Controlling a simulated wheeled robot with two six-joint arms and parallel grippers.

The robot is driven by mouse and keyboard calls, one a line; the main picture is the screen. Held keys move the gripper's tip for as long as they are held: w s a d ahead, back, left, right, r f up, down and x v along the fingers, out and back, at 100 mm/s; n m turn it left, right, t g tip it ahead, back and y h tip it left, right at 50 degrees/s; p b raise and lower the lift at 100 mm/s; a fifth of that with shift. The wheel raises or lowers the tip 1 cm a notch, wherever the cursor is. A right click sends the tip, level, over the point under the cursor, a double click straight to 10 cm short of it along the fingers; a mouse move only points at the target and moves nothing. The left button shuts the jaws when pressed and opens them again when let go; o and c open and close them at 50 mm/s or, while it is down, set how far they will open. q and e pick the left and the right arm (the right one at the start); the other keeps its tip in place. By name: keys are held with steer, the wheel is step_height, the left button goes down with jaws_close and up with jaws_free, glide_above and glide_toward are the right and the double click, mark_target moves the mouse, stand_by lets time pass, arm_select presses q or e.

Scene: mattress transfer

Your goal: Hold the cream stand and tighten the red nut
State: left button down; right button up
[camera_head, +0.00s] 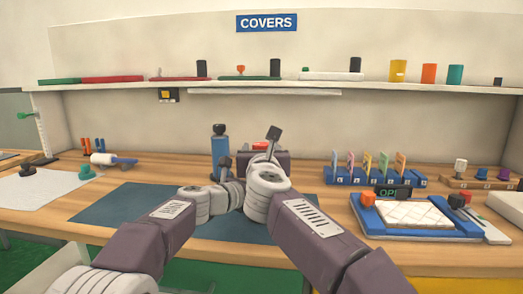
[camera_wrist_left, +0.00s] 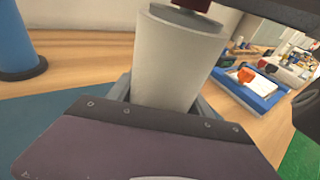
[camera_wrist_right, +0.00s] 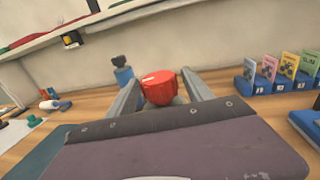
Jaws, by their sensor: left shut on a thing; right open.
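The cream stand (camera_wrist_left: 175,60) is upright in the left wrist view, between the fingers of my left gripper (camera_wrist_left: 163,97), which is shut on it. In the head view my arms hide most of the stand. The red nut (camera_wrist_right: 159,88) is on top of the stand; its dark red underside (camera_wrist_left: 192,4) shows at the top edge of the left wrist view. A bit of the nut (camera_head: 260,146) shows in the head view. My right gripper (camera_wrist_right: 162,92) is open, with a finger on each side of the nut. I cannot tell whether the fingers touch it.
A blue post (camera_head: 220,157) with a dark top stands just left of the stand. A dark blue mat (camera_head: 115,203) lies on the wooden bench. At the right are a card rack (camera_head: 375,178) and a blue tray (camera_head: 415,235). A shelf (camera_head: 290,88) runs along the wall behind.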

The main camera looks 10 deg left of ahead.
jaws_close()
steer(key=shift+m+h, duration=0.8)
steer(key=shift+h, duration=0.5)
jaws_free()
